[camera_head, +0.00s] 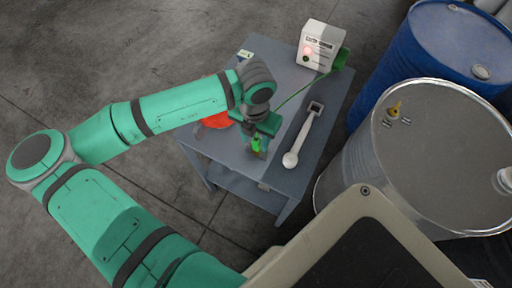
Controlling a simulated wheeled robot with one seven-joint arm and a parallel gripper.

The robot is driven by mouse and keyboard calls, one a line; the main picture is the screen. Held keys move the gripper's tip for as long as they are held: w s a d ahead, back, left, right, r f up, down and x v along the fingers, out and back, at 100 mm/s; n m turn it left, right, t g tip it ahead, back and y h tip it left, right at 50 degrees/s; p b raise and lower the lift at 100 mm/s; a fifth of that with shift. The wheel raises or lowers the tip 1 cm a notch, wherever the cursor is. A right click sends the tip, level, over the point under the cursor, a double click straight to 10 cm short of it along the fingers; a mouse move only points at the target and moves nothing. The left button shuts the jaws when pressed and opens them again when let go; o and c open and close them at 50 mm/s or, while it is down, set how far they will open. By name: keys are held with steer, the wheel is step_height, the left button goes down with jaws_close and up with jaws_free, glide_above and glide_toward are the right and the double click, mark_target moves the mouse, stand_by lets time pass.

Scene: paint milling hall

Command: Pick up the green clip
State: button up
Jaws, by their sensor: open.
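My gripper (259,136) points down over the table and is open. It hides part of the clip. I cannot tell whether the fingers are around the clip or only above it. A thin green cable runs from near the gripper up to a white box marked "Earth" (319,38) at the table's far edge.
A white long-handled tool (303,135) lies right of my gripper on the grey table (279,172). A red-orange object (217,120) is partly behind my arm. A dark green piece (342,58) is beside the box. A steel drum (352,165) and blue drum (410,62) stand right.

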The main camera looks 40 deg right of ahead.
mark_target(256, 146)
steer(key=shift+s+f, duration=0.15)
steer(key=shift+f, duration=1.75)
steer(key=shift+d, duration=0.1)
jaws_close()
